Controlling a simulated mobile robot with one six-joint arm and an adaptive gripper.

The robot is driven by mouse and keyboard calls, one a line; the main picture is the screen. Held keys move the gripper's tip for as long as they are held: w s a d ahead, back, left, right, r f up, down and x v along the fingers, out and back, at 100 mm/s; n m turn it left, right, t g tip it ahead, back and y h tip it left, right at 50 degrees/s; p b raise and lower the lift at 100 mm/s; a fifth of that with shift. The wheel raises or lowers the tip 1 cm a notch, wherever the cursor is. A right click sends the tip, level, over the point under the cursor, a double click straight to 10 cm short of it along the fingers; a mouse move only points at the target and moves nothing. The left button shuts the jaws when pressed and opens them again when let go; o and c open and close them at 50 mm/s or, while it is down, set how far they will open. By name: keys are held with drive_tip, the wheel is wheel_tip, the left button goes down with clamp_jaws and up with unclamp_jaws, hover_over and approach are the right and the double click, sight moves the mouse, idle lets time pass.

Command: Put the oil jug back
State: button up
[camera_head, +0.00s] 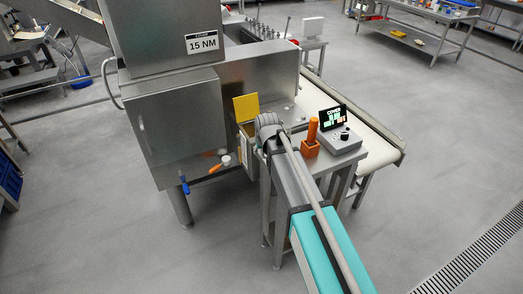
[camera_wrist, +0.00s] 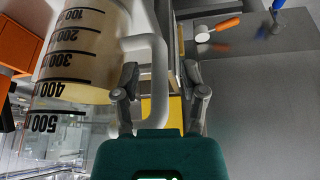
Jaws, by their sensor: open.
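The oil jug (camera_wrist: 85,45) is a pale, see-through measuring jug with black marks from 100 to 500, at the upper left of the wrist view. Its whitish loop handle (camera_wrist: 158,85) faces right. My gripper (camera_wrist: 160,72) is open, with one finger on each side of the handle's upright bar and gaps showing. I cannot tell whether either finger touches it. In the head view my arm reaches to the small side table by the steel machine, and I cannot make out the jug there.
The steel machine (camera_head: 175,125) stands left of my arm, with an orange-handled valve (camera_head: 217,167) and a yellow flap (camera_head: 246,107). An orange holder (camera_head: 310,148) and a control box (camera_head: 340,143) stand close on the right. A conveyor (camera_head: 365,125) runs behind. Open floor lies right.

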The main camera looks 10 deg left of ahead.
drive_tip(key=shift+r, duration=0.15)
drive_tip(key=p+v, duration=1.1)
drive_tip(key=v, duration=0.1)
idle(0.6)
idle(0.7)
drive_tip(key=s+d+m+g, duration=0.1)
drive_tip(key=s+d, duration=0.4)
drive_tip(key=d, duration=0.3)
drive_tip(key=s+d+f+m+g+h, duration=0.1)
drive_tip(key=s+d+m+g, duration=0.1)
drive_tip(key=s+d, duration=0.4)
drive_tip(key=s+d+m+g, duration=0.1)
drive_tip(key=s+d, duration=0.5)
drive_tip(key=d, duration=0.6)
drive_tip(key=shift+d+f+m+h, duration=0.2)
drive_tip(key=shift+f+m+h, duration=0.05)
drive_tip(key=shift+m+h, duration=0.05)
